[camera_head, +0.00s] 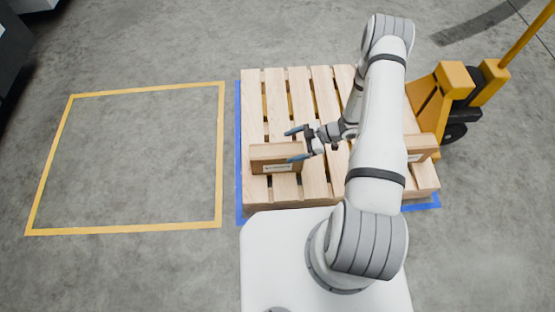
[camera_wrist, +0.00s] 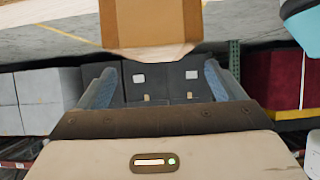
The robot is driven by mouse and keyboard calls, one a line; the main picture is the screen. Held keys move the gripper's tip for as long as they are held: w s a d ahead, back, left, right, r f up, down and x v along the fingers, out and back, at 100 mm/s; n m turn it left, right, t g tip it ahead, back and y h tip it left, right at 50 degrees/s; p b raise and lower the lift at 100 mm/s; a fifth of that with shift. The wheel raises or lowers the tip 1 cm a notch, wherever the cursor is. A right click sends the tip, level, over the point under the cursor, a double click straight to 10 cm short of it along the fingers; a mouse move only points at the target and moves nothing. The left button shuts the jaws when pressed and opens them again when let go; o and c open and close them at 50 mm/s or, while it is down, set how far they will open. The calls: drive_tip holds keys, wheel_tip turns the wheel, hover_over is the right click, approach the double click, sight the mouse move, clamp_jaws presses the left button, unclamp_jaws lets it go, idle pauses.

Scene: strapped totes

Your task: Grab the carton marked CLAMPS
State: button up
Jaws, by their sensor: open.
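A brown carton (camera_head: 277,158) with a white label lies at the left front of the wooden pallet (camera_head: 253,115); its print is too small to read. A second labelled carton (camera_head: 420,147) is at the pallet's right, partly hidden behind my arm. I cannot tell which one is marked CLAMPS. My gripper (camera_head: 295,145) is open and empty, its blue fingertips at the left carton's right end in the head view. In the wrist view a carton (camera_wrist: 150,22) is at the top edge, apart from the open fingers of my gripper (camera_wrist: 160,84), not between them.
A yellow pallet jack (camera_head: 445,88) stands at the pallet's right. Blue floor tape (camera_head: 238,150) edges the pallet. A yellow-taped square (camera_head: 222,150) on the left is empty. In the wrist view, dark boxes (camera_wrist: 160,78), pale boxes (camera_wrist: 40,95) and a red stack (camera_wrist: 275,80) stand in the background.

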sight(279, 150)
drive_tip(key=b+x, duration=0.2)
drive_tip(key=x, duration=0.3)
drive_tip(key=shift+f, duration=0.15)
drive_tip(key=shift+c, duration=0.2)
clamp_jaws()
idle(0.6)
